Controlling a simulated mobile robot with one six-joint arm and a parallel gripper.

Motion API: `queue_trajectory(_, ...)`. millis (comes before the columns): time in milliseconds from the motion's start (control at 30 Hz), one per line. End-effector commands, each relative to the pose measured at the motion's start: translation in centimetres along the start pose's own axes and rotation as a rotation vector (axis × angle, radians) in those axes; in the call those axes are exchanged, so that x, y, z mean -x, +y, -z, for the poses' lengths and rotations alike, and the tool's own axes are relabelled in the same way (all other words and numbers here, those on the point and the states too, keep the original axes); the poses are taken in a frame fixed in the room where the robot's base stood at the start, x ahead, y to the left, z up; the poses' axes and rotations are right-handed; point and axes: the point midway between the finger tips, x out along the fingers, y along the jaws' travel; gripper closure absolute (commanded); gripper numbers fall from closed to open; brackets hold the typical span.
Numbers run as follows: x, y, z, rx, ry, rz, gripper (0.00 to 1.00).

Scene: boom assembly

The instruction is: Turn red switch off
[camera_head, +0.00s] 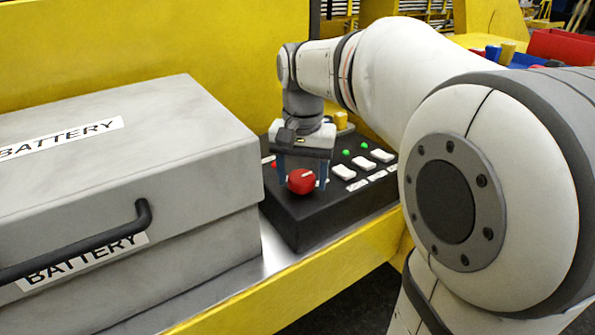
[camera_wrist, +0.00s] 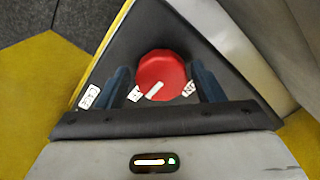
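The red switch (camera_head: 301,181) is a round red knob on a black control box (camera_head: 312,228). In the wrist view the red knob (camera_wrist: 161,75) bears a white pointer mark, slanting toward the lower left, and white labels lie on either side of it. My gripper (camera_head: 302,182) points down over the knob. In the wrist view its two blue fingers (camera_wrist: 160,85) stand apart, one at each side of the knob. A gap shows between each finger and the knob, so the gripper is open. The label wording is too small to read surely.
A grey battery box (camera_head: 200,150) with a black handle (camera_head: 75,245) stands close to the left of the control box. White rocker switches (camera_head: 363,163) and green lights (camera_head: 346,152) sit right of the knob. A yellow edge (camera_head: 330,275) runs along the front.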

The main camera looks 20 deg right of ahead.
Motion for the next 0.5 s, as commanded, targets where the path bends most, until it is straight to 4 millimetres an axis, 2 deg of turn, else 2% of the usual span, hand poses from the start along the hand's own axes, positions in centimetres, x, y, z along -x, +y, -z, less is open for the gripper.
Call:
queue_trajectory(100,0.1,0.0,0.1,0.0,0.003,0.001,0.3)
queue_trajectory(333,0.3,-0.1,0.1,0.001,0.005,0.003,0.3)
queue_trajectory(500,2.1,-0.1,0.1,0.001,0.008,0.004,0.3)
